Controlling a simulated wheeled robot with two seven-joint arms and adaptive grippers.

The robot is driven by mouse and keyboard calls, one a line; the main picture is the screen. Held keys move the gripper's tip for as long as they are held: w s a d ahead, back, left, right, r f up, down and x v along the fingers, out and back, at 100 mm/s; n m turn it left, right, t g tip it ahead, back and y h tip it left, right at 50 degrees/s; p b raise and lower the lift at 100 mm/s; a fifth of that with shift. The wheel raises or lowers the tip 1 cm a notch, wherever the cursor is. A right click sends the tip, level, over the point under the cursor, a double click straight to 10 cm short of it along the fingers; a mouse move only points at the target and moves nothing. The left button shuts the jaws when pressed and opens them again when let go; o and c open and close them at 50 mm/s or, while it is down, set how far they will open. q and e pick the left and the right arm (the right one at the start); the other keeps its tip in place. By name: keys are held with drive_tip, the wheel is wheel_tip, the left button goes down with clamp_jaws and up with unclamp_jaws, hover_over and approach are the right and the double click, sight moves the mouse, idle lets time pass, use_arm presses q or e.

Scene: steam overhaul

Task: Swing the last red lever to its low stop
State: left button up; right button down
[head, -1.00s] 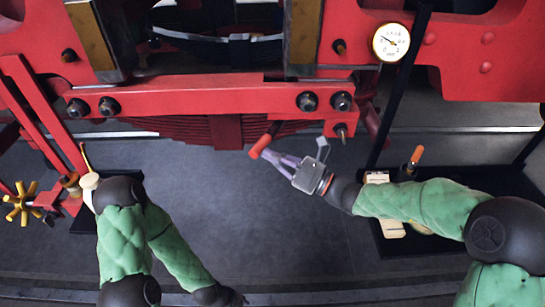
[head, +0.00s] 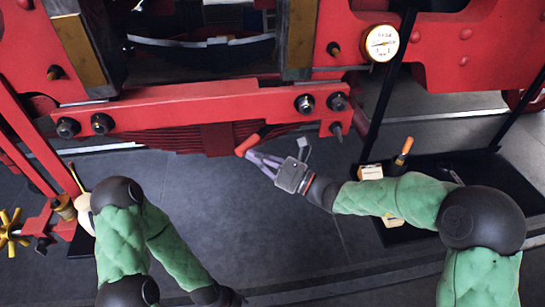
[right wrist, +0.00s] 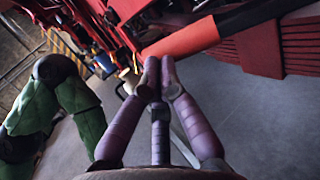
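The red lever (head: 246,145) has a red-orange cylindrical grip on a dark shaft and sticks out to the lower left from below the red beam. It also shows in the right wrist view (right wrist: 185,42), crossing just past the fingertips. My right gripper (head: 251,154) has its purple fingers drawn together, the tips at the underside of the grip. In the right wrist view the fingertips (right wrist: 159,62) meet with nothing visible between them; they look to touch the grip, but exact contact is unclear.
The red beam (head: 200,107) with large bolts and a leaf spring (head: 170,140) lies above the lever. A round gauge (head: 381,42) is at upper right. A black tray (head: 490,185) with an orange-handled tool (head: 403,150) sits at right. Open grey floor lies below the lever.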

sight(242, 149)
drive_tip(key=shift+w+f+p+x, duration=0.1)
drive_tip(key=shift+f+p+x, duration=0.05)
drive_tip(key=shift+x, duration=0.6)
drive_tip(key=shift+w+f+p+x, duration=0.1)
drive_tip(key=shift+f+p+x, duration=0.05)
drive_tip(key=shift+x, duration=0.65)
drive_tip(key=shift+w+f+p+x, duration=0.1)
drive_tip(key=shift+f+p+x, duration=0.05)
drive_tip(key=shift+x, duration=0.6)
use_arm(q)
drive_tip(key=shift+s+d+r, duration=0.1)
drive_tip(key=shift+d+r, duration=0.2)
drive_tip(key=shift+r, duration=0.4)
use_arm(e)
drive_tip(key=shift+r, duration=0.15)
drive_tip(key=shift+w+r, duration=0.1)
drive_tip(key=shift+d, duration=0.1)
